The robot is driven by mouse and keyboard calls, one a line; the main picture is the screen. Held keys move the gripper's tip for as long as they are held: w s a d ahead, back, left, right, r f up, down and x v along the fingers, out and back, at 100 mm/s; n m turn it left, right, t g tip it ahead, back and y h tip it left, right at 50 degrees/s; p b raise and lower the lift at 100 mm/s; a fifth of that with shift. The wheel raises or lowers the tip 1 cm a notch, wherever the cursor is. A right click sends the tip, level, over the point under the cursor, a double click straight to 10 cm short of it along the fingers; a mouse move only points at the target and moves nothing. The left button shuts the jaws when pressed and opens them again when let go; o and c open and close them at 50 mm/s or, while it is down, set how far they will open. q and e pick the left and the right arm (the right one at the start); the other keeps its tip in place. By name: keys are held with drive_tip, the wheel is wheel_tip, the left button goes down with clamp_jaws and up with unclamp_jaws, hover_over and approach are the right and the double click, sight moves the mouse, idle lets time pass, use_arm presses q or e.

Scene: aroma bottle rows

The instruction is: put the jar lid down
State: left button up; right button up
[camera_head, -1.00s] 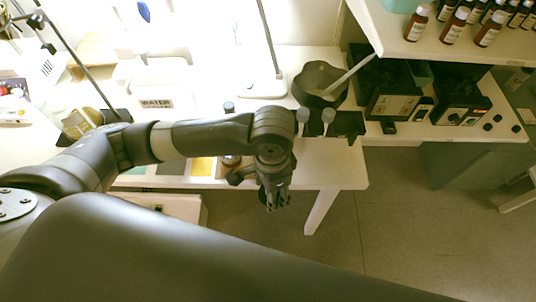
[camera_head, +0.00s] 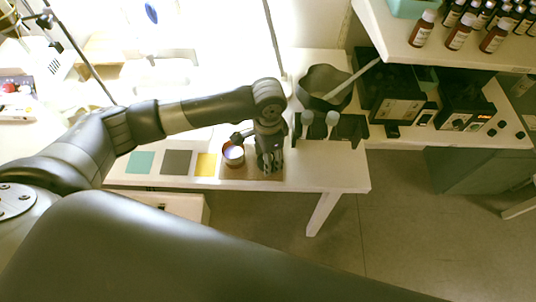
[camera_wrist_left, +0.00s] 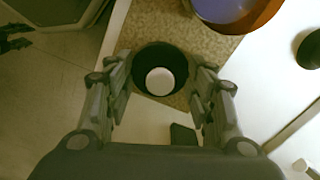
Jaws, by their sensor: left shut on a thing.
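The jar lid (camera_wrist_left: 160,54) is a dark round disc with a pale centre in the left wrist view. My left gripper (camera_head: 270,162) is shut on it, one finger at each side. The lid is over the brown cork mat (camera_wrist_left: 213,52); I cannot tell whether it touches the mat. The open jar (camera_head: 233,155), amber with a bluish inside, stands on the mat just left of the gripper in the head view. In the head view the gripper hides the lid. My right gripper is out of view.
Yellow (camera_head: 206,165), dark grey (camera_head: 176,162) and green (camera_head: 140,162) squares lie left of the mat. A black rack (camera_head: 348,128) and a dark pot (camera_head: 322,84) stand behind to the right. The table's front edge is close to the mat.

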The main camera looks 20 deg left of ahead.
use_arm(q)
drive_tip(key=o, duration=0.9)
wheel_tip(320, 180, up, 12)
drive_tip(key=shift+r, duration=0.1)
idle(0.6)
